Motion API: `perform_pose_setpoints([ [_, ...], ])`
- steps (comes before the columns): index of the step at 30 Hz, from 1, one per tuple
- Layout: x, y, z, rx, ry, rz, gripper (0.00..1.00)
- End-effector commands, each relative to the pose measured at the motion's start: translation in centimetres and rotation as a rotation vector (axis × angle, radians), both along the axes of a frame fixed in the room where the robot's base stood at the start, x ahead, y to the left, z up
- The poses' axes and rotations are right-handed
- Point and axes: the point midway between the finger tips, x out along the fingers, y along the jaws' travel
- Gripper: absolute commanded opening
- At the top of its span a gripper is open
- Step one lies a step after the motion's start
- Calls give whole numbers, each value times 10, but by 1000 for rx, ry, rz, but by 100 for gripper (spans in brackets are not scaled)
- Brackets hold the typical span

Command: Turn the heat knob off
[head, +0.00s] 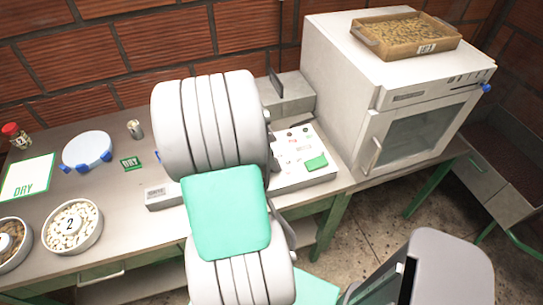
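A white oven-like cabinet (335,85) stands at the right end of the bench. A blue knob (487,88) sits at the right end of its front control strip (440,88); it is the likeliest heat knob, but its setting is too small to read. The cabinet door (418,128), with a dark window and a pale handle (372,156), looks closed. My arm rises in the middle of the head view, left of the cabinet and apart from the knob. My gripper's fingers do not show.
A tray of beans (408,34) rests on the cabinet. A panel box with a green button (316,163) stands left of it, partly behind my arm. Bean bowls (72,228), a blue-footed scale (88,150) and a DRY card (27,178) lie left. Floor shows before the cabinet.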

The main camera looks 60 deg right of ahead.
Motion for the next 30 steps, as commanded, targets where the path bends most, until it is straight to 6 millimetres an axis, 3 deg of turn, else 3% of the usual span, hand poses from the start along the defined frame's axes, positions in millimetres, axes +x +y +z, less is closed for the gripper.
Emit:
perform_pose_setpoints([
  [8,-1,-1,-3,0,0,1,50],
  [26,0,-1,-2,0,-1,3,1],
  [30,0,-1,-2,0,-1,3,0],
])
